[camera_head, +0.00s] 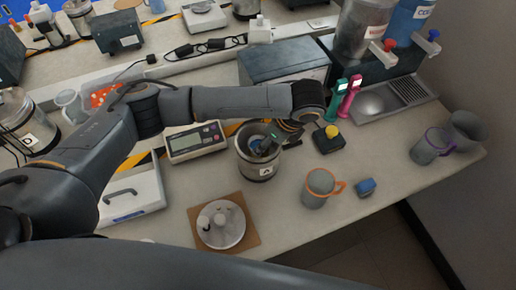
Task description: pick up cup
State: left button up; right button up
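A grey cup with an orange rim and handle (316,190) stands upright on the bench, right of centre. Another grey cup with a purple handle (425,150) stands further right, beside a plain grey cup-like vessel (467,126) at the bench's right end. My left arm reaches across from the left. Its gripper (268,146) points down at the mouth of a metal canister (257,170), left of and behind the orange-handled cup. The gripper is apart from the cups. Its fingertips are small and partly hidden, so I cannot tell whether they are open. My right gripper does not show.
A small blue block (366,187) lies right of the orange-handled cup. A black box with a yellow button (328,140) sits behind it. A round metal weight-like piece (221,224) rests on a brown board (250,236). A scale (196,142) stands left of the canister. The front bench edge is near.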

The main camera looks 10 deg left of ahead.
pick_arm(q)
jog(key=shift+w+a+f, duration=0.1)
jog(key=shift+a+f, duration=0.15)
jog(key=shift+f, duration=0.4)
jog(key=p+x, duration=0.1)
jog(key=x, duration=0.3)
jog(key=shift+a+f, duration=0.1)
jog(key=shift+f, duration=0.1)
jog(key=shift+w+a+f, duration=0.1)
jog(key=shift+f, duration=0.15)
jog(key=c, duration=0.9)
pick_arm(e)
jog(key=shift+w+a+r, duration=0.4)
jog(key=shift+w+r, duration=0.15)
